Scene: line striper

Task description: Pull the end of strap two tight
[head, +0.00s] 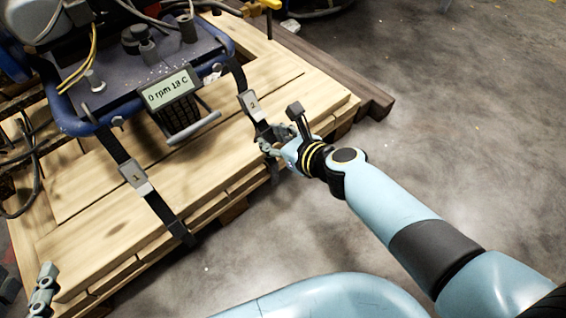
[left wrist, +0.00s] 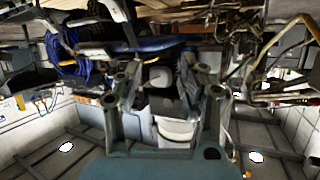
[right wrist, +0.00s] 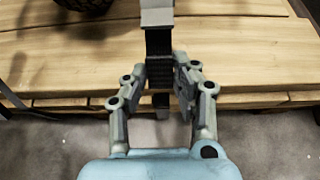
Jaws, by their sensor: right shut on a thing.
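Strap two (head: 239,78) runs down from the blue frame of the machine through a grey buckle marked 2 (head: 252,104) and over the pallet's edge. My right gripper (head: 268,143) is just below that buckle, shut on the end of strap two. In the right wrist view the dark webbing (right wrist: 159,70) hangs from the buckle (right wrist: 157,14) and passes between the fingers (right wrist: 160,88). My left gripper (head: 42,288) is at the lower left of the head view, away from the straps. In the left wrist view its fingers (left wrist: 165,100) stand apart with nothing held between them.
Strap one with its buckle marked 1 (head: 136,178) lies to the left across the wooden pallet (head: 95,220). The machine has a display (head: 167,90) reading "0 rpm 19 C". The concrete floor (head: 450,120) at right is mostly clear.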

